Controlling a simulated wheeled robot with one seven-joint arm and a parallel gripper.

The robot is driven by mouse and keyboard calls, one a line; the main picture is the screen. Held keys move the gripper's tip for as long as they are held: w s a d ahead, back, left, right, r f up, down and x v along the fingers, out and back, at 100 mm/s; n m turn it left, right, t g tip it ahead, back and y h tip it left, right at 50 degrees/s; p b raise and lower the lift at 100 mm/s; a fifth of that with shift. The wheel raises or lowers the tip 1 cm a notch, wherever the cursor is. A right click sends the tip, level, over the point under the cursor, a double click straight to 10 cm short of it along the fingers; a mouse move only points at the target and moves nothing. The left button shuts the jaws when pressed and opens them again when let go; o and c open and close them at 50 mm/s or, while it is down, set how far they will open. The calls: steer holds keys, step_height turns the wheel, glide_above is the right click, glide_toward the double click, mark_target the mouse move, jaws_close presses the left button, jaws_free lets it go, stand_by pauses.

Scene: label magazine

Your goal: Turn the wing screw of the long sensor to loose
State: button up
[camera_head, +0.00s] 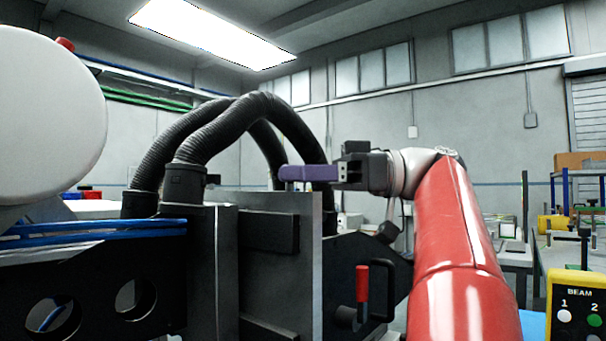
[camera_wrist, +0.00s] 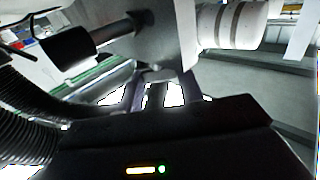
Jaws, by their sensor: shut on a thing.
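My gripper (camera_head: 284,173) reaches left from the end of my red arm, with its purple fingers level. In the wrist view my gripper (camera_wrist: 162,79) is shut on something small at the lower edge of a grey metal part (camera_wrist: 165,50). The fingertips and the grey part hide most of what is held; it seems to be the wing screw. A black cylinder (camera_wrist: 95,41) sticks out left of the grey part, and I cannot tell whether it is the long sensor. The head view does not clearly show screw or sensor.
Black ribbed hoses (camera_head: 215,130) arch beside my fingers. A grey upright plate (camera_head: 290,225) stands below them. A white ringed cylinder (camera_wrist: 230,27) lies right of the grey part.

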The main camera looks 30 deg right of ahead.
steer(key=shift+w+a+n+g+y, duration=0.15)
steer(key=shift+n+g+y, duration=0.25)
steer(key=shift+n+g, duration=1.45)
steer(key=shift+w+a+n+g+y, duration=0.15)
steer(key=shift+n+g+y, duration=0.25)
steer(key=shift+n+g, duration=1.4)
steer(key=shift+d+m+g, duration=0.1)
steer(key=shift+m+g, duration=0.45)
steer(key=shift+g, duration=0.5)
steer(key=shift+w+d, duration=0.1)
steer(key=shift+d, duration=0.15)
steer(key=o, duration=0.9)
steer(key=shift+d, duration=0.2)
steer(key=shift+c, duration=0.2)
steer(key=shift+o, duration=0.6)
steer(key=shift+a, duration=0.1)
